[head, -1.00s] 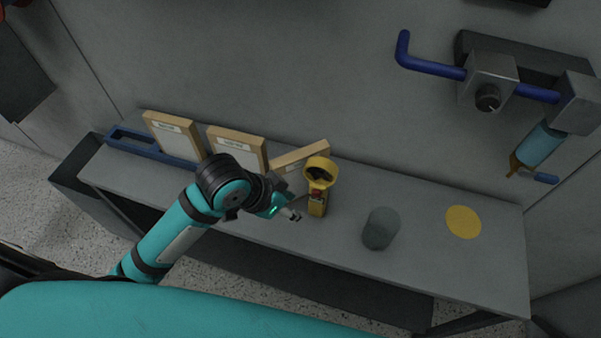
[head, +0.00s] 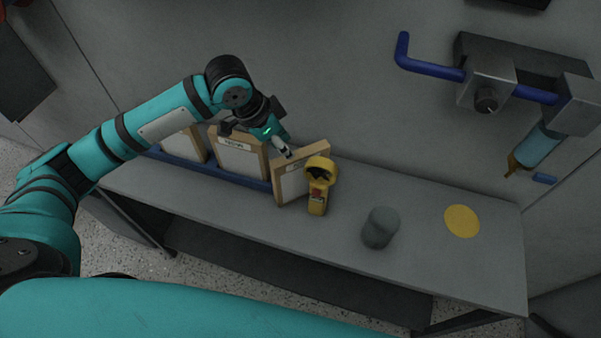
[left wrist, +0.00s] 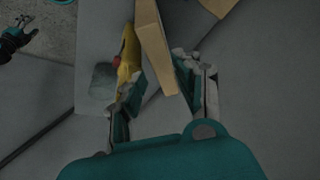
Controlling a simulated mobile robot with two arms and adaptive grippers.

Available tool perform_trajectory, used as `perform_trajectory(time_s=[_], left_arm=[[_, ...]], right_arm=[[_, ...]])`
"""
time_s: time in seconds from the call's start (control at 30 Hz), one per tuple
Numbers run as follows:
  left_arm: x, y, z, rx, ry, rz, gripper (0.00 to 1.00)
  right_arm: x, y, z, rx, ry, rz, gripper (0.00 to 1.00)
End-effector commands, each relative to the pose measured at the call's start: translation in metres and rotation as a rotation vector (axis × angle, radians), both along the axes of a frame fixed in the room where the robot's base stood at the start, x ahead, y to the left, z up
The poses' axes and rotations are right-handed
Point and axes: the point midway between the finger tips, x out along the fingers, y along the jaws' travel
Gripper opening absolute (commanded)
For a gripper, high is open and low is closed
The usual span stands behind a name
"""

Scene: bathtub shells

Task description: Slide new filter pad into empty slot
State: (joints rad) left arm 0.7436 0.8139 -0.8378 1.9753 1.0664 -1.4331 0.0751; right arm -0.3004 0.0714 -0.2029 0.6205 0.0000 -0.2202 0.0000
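A wood-framed filter pad (head: 291,186) with a pale face and a small label stands at an angle near the right end of the blue rack (head: 232,176). My left gripper (head: 286,149) is at this pad's top edge. In the left wrist view the gripper (left wrist: 158,88) is open, with the pad's wooden edge (left wrist: 153,45) reaching in between its fingers; I cannot tell whether they touch it. Two more framed pads, the middle one (head: 238,160) and the left one (head: 184,147), stand in the rack. My arm hides the rack's left end. My right gripper (left wrist: 20,30) shows small in the left wrist view.
A yellow handheld device (head: 319,190) with a red button stands close in front of the angled pad. A grey cylinder (head: 380,228) and a yellow disc (head: 462,221) are on the grey bench (head: 440,262) to the right. Blue pipework (head: 430,68) is on the wall.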

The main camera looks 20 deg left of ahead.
Motion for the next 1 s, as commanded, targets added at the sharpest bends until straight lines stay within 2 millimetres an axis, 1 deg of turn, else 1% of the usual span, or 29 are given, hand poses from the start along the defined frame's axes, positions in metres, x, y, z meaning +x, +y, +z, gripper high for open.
perform_trajectory(time_s=[0.03, 0.1, 0.2, 0.3, 0.47, 0.7, 0.8, 0.9, 1.0], left_arm=[[0.002, -0.004, -0.01, -0.002, 0.006, 0.001, 0.33], [0.006, -0.008, -0.023, -0.001, 0.005, -0.001, 0.33], [0.011, -0.012, -0.038, -0.001, 0.003, 0.0, 0.33], [0.014, -0.015, -0.048, -0.001, 0.001, 0.0, 0.33], [0.016, -0.018, -0.057, -0.001, 0.0, 0.0, 0.33], [0.025, -0.029, -0.09, -0.001, 0.002, -0.001, 0.33], [0.028, -0.031, -0.1, -0.001, 0.0, 0.0, 0.33], [0.03, -0.032, -0.105, 0.0, -0.001, -0.001, 0.33], [0.03, -0.033, -0.106, -0.001, -0.002, -0.002, 0.33]], right_arm=[[0.0, 0.0, 0.004, 0.0, 0.0, 0.0, 0.54], [0.0, -0.001, 0.006, -0.001, 0.0, 0.0, 0.54], [0.0, -0.002, 0.008, -0.002, 0.0, 0.001, 0.54], [0.0, -0.004, 0.009, -0.005, 0.0, 0.002, 0.54], [0.001, -0.008, 0.01, -0.009, -0.001, 0.001, 0.54], [0.001, -0.01, 0.016, -0.012, -0.001, -0.001, 0.54], [0.001, -0.01, 0.017, -0.012, -0.001, -0.001, 0.54], [0.001, -0.01, 0.018, -0.012, -0.001, -0.001, 0.54], [0.001, -0.01, 0.017, -0.012, -0.001, -0.001, 0.54]])
